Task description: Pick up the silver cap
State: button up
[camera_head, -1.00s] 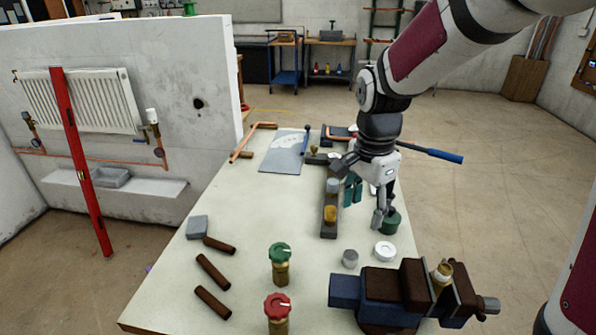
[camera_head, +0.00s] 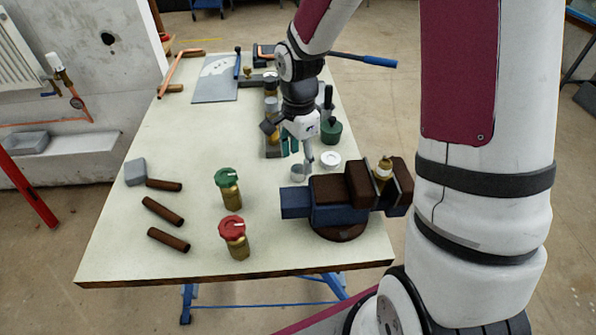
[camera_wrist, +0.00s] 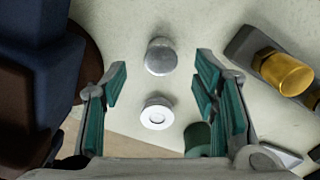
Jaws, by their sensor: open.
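The silver cap (camera_wrist: 160,57) is a small round grey metal piece standing on the table. In the wrist view it lies ahead of and between the open fingers of my gripper (camera_wrist: 160,85), with clear space on both sides. In the head view the silver cap (camera_head: 299,172) is just below my gripper (camera_head: 298,153), partly hidden by a finger. The teal-padded fingers are spread and hold nothing. A white ring-shaped cap (camera_wrist: 157,114) lies close to the silver cap; it also shows in the head view (camera_head: 330,159).
A blue and brown vise (camera_head: 340,200) stands right beside the cap. A green container (camera_head: 331,132) and a rack with brass pieces (camera_wrist: 285,72) are near. Red-topped (camera_head: 233,235) and green-topped (camera_head: 228,190) valves stand to the left. Brown tubes (camera_head: 163,212) lie further left.

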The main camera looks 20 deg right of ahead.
aim_at(298, 169)
notch_tip(298, 169, down, 5)
jog(key=shift+r, duration=0.15)
jog(key=c, duration=1.3)
